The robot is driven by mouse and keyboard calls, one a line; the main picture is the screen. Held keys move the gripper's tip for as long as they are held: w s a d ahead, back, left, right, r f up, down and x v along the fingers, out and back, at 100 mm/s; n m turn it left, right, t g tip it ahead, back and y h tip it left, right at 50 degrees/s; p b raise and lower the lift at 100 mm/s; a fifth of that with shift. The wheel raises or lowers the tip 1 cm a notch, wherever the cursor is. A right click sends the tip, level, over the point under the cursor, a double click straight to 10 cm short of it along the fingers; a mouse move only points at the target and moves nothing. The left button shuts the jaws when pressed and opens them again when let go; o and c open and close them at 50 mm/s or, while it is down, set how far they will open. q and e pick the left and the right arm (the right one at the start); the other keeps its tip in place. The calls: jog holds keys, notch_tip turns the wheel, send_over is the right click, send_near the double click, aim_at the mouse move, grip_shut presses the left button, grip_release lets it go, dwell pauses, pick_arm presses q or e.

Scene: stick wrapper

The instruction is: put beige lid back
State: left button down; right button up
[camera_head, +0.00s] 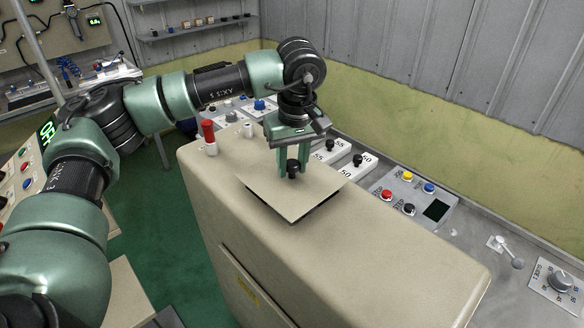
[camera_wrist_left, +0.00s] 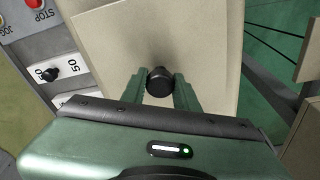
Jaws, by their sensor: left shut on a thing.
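The beige lid (camera_head: 294,197) is a flat square plate with a black knob (camera_head: 292,167) on top. My left gripper (camera_head: 292,168) is shut on the knob, from above. The lid sits over a dark square opening (camera_head: 322,213) in the top of the beige machine cabinet (camera_head: 400,260). It is turned or shifted relative to the opening, and a dark strip shows along its near right edge. In the left wrist view the knob (camera_wrist_left: 159,82) is between the two green fingers, with the lid (camera_wrist_left: 150,35) beyond it. My right gripper is not in view.
A red and white signal light (camera_head: 209,138) stands on the cabinet's back left corner. Control panels with buttons (camera_head: 408,190) and knobs line the right side behind the cabinet. The cabinet top toward the front right is clear.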

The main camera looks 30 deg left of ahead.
aim_at(292, 177)
pick_arm(q)
jog(key=shift+f, duration=0.95)
jog(key=shift+f, duration=0.1)
jog(key=shift+f+b, duration=0.5)
jog(key=c, duration=1.1)
grip_release()
jog(key=shift+o, duration=0.2)
